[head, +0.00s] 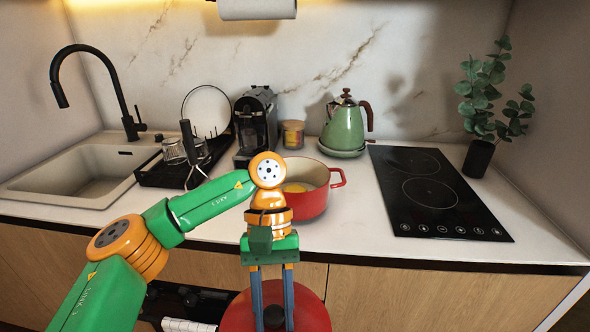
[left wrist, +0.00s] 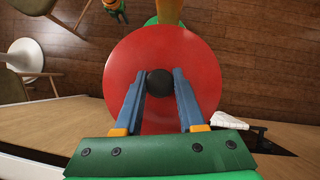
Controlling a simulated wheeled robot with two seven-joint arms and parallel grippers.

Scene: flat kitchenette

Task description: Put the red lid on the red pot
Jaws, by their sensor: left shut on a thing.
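The red pot (head: 314,200) stands open on the white counter near its front edge, with something yellow inside. My left wrist partly covers its left side in the head view. The round red lid (head: 236,318) is below the counter's front edge in the head view, off the counter. My left gripper (head: 273,316) points down and is shut on the lid's dark knob. In the left wrist view the lid (left wrist: 125,60) fills the middle, and the gripper (left wrist: 160,84) has one finger on each side of the black knob (left wrist: 160,82). My right gripper is not in view.
A black cooktop (head: 435,190) lies right of the pot. Behind are a green kettle (head: 343,128), a small jar (head: 293,134) and a coffee machine (head: 256,125). A dish rack (head: 170,172) and sink (head: 75,175) are left. Wooden cabinet fronts (head: 430,295) lie below the counter.

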